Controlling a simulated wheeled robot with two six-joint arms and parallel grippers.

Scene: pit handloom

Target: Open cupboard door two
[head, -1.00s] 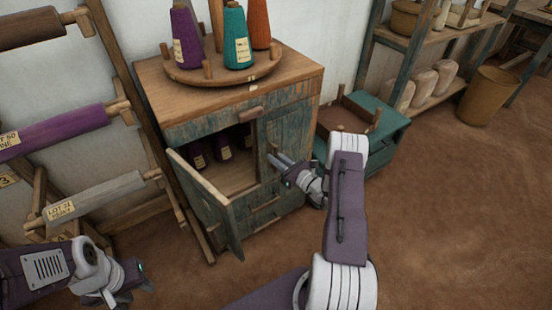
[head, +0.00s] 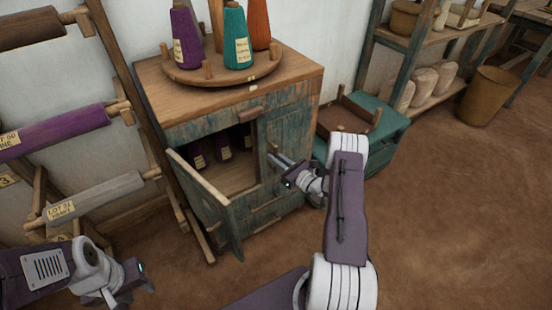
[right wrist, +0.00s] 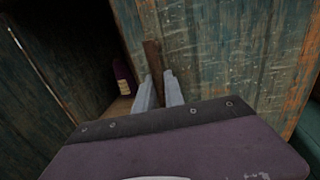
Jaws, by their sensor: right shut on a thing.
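The wooden cupboard (head: 215,122) has worn blue-green paint. Its left-hand door (head: 208,207) stands open toward me. Its right-hand door (head: 284,138) appears closed and also fills much of the right wrist view (right wrist: 225,60). No number is readable on either door. My right gripper (head: 274,158) is at the right-hand door. In the right wrist view, its fingers (right wrist: 160,92) are shut on the upright dark wooden handle (right wrist: 153,58) near the door's inner edge. My left gripper (head: 132,284) is low at the left, away from the cupboard; its jaw opening is unclear.
Yarn cones (head: 222,148) stand inside the cupboard. A round rack (head: 219,76) with large cones sits on top. A rack of yarn rollers (head: 95,190) is at left. A green chest (head: 388,128) stands close at right.

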